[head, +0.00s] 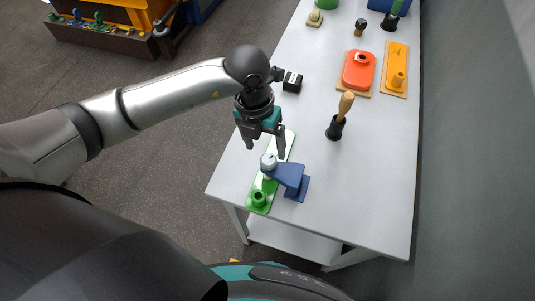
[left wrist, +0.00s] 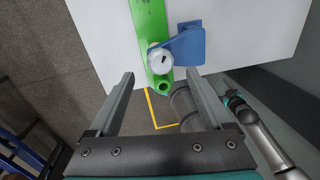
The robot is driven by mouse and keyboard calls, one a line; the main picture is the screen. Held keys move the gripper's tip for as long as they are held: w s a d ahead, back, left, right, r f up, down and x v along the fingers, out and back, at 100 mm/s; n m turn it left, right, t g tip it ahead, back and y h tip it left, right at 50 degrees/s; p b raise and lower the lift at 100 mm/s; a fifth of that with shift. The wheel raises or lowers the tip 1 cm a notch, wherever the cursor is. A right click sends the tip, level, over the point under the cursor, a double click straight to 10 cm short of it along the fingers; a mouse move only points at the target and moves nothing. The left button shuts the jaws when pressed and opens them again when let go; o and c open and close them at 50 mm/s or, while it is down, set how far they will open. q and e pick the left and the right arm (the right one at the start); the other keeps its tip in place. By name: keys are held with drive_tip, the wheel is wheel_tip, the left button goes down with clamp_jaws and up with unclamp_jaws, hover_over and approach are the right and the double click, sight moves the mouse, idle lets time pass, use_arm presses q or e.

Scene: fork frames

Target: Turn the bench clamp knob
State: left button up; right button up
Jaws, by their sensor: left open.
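The clamp knob (head: 268,160) is a round, pale grey-white cap at the end of the blue bench clamp (head: 290,174), near the table's front edge. It also shows in the left wrist view (left wrist: 160,60), with a dark mark on its face. My left gripper (head: 266,151) is open and empty above the board, close to the knob in the head view. In the left wrist view the knob appears between and beyond the finger tips, with no contact visible.
The white table (head: 350,205) is bare to the right of the clamp. A wooden-handled tool in a black holder (head: 336,128), a small black block (head: 292,81), a red-orange part (head: 358,70) and an orange board (head: 394,68) stand farther back. A grey wall (head: 470,150) borders the right.

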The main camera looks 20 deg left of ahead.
sight(268, 159)
use_arm(q)
drive_tip(key=f, duration=0.5)
drive_tip(key=shift+d, duration=0.35)
clamp_jaws()
idle(0.3)
